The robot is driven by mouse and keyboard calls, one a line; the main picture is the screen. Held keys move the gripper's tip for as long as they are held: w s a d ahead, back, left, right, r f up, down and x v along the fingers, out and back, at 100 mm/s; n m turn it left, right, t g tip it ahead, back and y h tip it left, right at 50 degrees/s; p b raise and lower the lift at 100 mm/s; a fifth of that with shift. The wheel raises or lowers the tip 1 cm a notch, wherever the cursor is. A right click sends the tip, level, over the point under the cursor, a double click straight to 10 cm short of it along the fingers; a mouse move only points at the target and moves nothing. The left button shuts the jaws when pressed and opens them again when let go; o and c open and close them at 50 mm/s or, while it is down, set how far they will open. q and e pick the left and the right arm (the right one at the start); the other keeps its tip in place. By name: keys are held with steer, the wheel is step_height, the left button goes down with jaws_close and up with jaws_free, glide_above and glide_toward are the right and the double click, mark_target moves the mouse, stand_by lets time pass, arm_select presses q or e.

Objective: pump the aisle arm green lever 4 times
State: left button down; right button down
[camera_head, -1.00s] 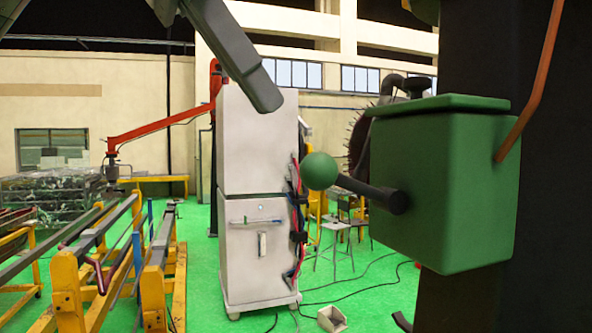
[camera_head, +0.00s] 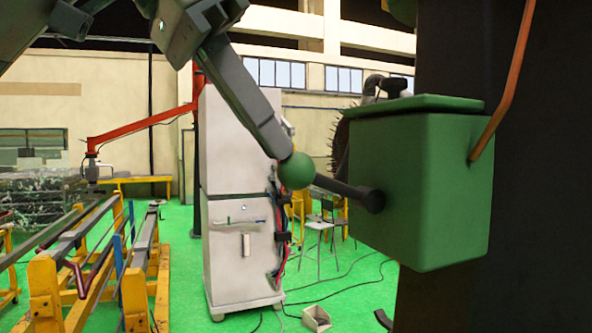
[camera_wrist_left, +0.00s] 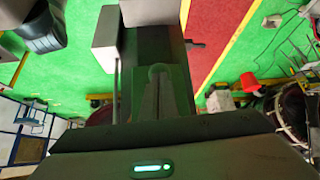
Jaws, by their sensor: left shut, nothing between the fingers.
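The green lever has a green ball knob (camera_head: 296,171) on a dark rod (camera_head: 345,189) that comes out of the left face of a green box (camera_head: 425,190). The rod slopes slightly up to the left toward the knob. My left gripper (camera_head: 282,148) comes in from the upper left, shut and empty, with its fingertips at the upper left of the knob. They look touching or nearly so; I cannot tell which. In the left wrist view the shut fingers (camera_wrist_left: 158,100) point at a small rounded knob. My right gripper is not in view.
A tall white cabinet (camera_head: 235,245) with cables on its side stands behind the knob. Yellow and grey rails (camera_head: 90,260) stand at the left. A dark column (camera_head: 540,200) stands behind the green box.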

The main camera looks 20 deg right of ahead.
arm_select(q)
steer(key=shift+f, duration=0.65)
